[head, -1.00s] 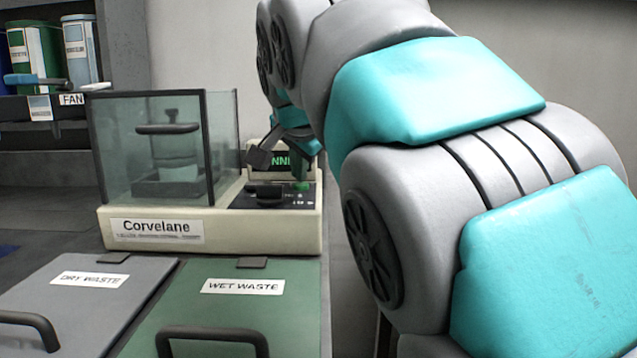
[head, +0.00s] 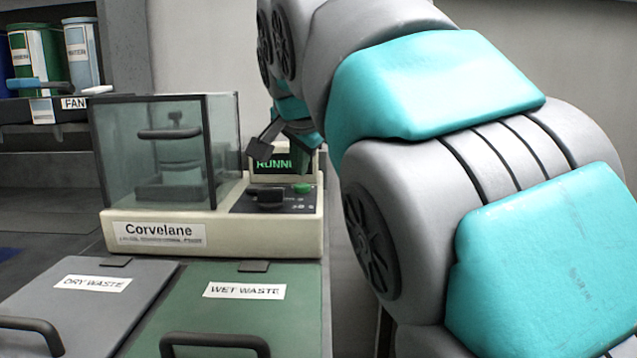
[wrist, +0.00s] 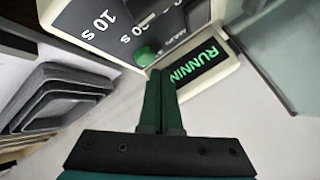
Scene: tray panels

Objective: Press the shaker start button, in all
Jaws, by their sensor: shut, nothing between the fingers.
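The shaker (head: 270,240) is a cream machine labelled Corvelane with a clear hood on its left. Its panel has a black knob (head: 266,197) and a green start button (head: 302,189). The button also shows in the wrist view (wrist: 146,56). The display (head: 278,164) is lit green and reads RUNNIN, its end hidden in the head view by my gripper. My gripper (wrist: 160,74) is shut and empty, its dark green fingers side by side. The tips are just above the button and appear apart from it. My arm covers much of the head view's right side.
Grey dry waste (head: 60,310) and green wet waste (head: 210,320) lids with handles lie in front of the shaker. A shelf with containers (head: 38,60) stands at the back left. Stacked grey trays (wrist: 60,95) show in the wrist view.

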